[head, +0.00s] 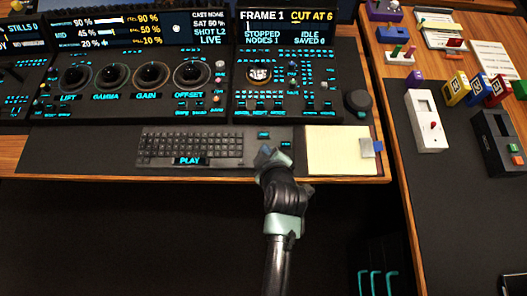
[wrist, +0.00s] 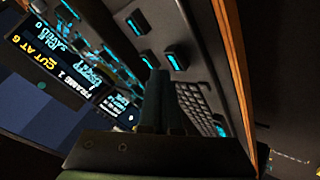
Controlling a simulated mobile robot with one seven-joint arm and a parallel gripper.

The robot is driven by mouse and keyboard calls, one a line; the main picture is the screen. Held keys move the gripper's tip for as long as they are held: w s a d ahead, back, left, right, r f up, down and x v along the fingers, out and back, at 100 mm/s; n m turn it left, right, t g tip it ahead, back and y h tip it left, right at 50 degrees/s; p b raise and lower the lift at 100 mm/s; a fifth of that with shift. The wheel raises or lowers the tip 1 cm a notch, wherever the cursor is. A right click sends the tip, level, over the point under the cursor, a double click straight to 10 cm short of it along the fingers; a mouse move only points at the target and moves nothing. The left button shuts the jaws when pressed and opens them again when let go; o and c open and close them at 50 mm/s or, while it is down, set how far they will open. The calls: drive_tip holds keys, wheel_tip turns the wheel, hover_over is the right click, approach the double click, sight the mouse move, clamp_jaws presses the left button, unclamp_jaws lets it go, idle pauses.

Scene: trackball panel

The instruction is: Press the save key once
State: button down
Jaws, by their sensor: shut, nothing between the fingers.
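My gripper (head: 268,155) is at the front edge of the desk, just right of the black keyboard (head: 190,147). Its fingers are shut and empty; they also show in the wrist view (wrist: 158,85). Two small cyan-lit keys lie close to it, one at the back (head: 264,135) and one to the right (head: 286,144). Their labels are too small to read, so I cannot tell which is the save key. In the wrist view several lit keys (wrist: 176,61) lie beyond the fingertips. The right display (head: 287,31) reads FRAME 1, CUT AT 6, STOPPED, NODES 1, IDLE, SAVED 0.
A cream notepad (head: 335,150) lies right of my gripper. Behind are a trackball (head: 259,74), four large dials including OFFSET (head: 191,74), and a black knob (head: 357,102). A side table at right holds a white device (head: 426,122) and coloured blocks.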

drive_tip(key=shift+f, duration=0.15)
idle(0.4)
drive_tip(key=shift+f+b, duration=0.3)
drive_tip(key=shift+f+b, duration=0.45)
drive_tip(key=shift+f, duration=0.15)
idle(0.6)
drive_tip(key=shift+r, duration=0.1)
drive_tip(key=shift+r+p, duration=0.9)
wheel_tip(320, 180, up, 5)
drive_tip(key=p, duration=0.4)
idle(0.4)
